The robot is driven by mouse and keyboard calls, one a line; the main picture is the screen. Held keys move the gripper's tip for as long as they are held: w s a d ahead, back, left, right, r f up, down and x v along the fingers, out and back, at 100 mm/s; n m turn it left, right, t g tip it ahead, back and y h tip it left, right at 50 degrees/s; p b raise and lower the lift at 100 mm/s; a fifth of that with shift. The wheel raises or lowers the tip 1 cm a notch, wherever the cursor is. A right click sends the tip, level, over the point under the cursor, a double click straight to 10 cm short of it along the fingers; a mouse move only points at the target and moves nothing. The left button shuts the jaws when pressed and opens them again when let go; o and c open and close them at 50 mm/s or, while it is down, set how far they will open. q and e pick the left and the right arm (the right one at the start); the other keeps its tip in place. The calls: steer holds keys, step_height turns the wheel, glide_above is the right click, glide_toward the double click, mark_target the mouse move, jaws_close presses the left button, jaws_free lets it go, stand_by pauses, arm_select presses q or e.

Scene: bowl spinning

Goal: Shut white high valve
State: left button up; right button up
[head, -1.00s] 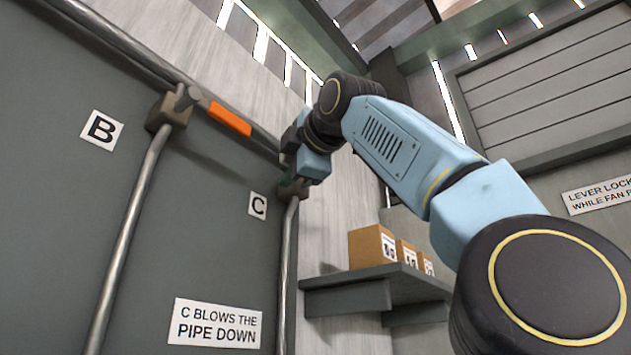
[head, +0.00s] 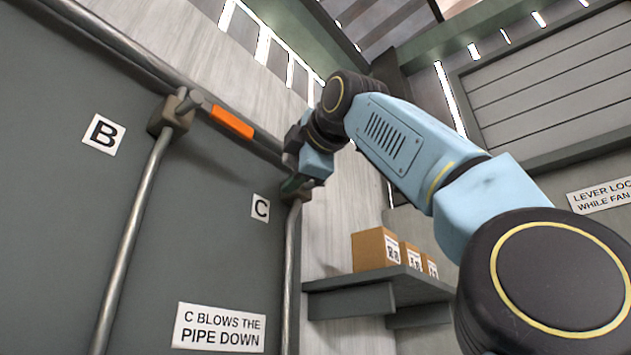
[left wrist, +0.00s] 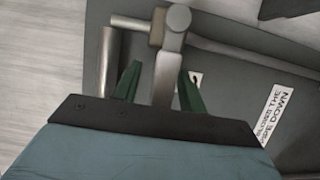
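The valve by label C has a pale grey-white lever (left wrist: 167,74) on a round hub (left wrist: 178,18) in the left wrist view. My left gripper (left wrist: 158,88) has its two green fingers apart, one on each side of this lever, with gaps visible on both sides. In the head view my left gripper (head: 297,181) is at the valve above the C pipe and hides most of it and its lever. Another valve (head: 172,112), by label B, has an orange handle (head: 231,123) lying along the upper pipe. My right gripper is not in view.
A grey panel (head: 55,200) carries label B (head: 103,134), label C (head: 260,207) and a sign (head: 220,328) reading "C blows the pipe down". Vertical pipes run down from both valves. A shelf (head: 345,290) with small boxes (head: 375,250) stands right of the panel.

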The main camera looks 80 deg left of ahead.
arm_select(q)
steer(key=shift+d, duration=0.15)
steer(key=p+v, duration=0.1)
steer(key=v, duration=1.2)
